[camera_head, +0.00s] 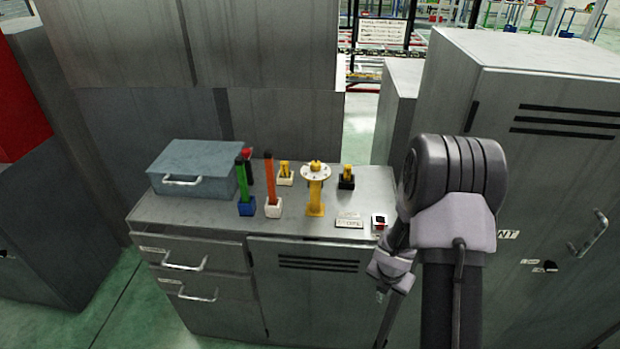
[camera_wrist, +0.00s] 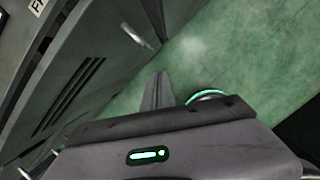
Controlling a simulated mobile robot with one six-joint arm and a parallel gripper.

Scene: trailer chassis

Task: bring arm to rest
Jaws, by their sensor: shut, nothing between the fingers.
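My gripper (camera_wrist: 160,80) shows in the wrist view as narrow grey fingers closed together, with nothing between them. It points down over the green floor, beside a grey cabinet front. In the head view my arm is folded at the right, in front of the workbench's right end and the tall cabinet. Its lower end hangs below the bench top, and the fingertips are not clear in that view.
The grey workbench (camera_head: 210,214) holds a blue-grey toolbox (camera_head: 195,167), green (camera_head: 241,183) and orange (camera_head: 270,178) handled tools in small blocks, a yellow stand (camera_head: 315,190) and small yellow parts. A tall grey cabinet (camera_head: 560,90) stands at the right. Green floor (camera_wrist: 205,60) lies below my gripper.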

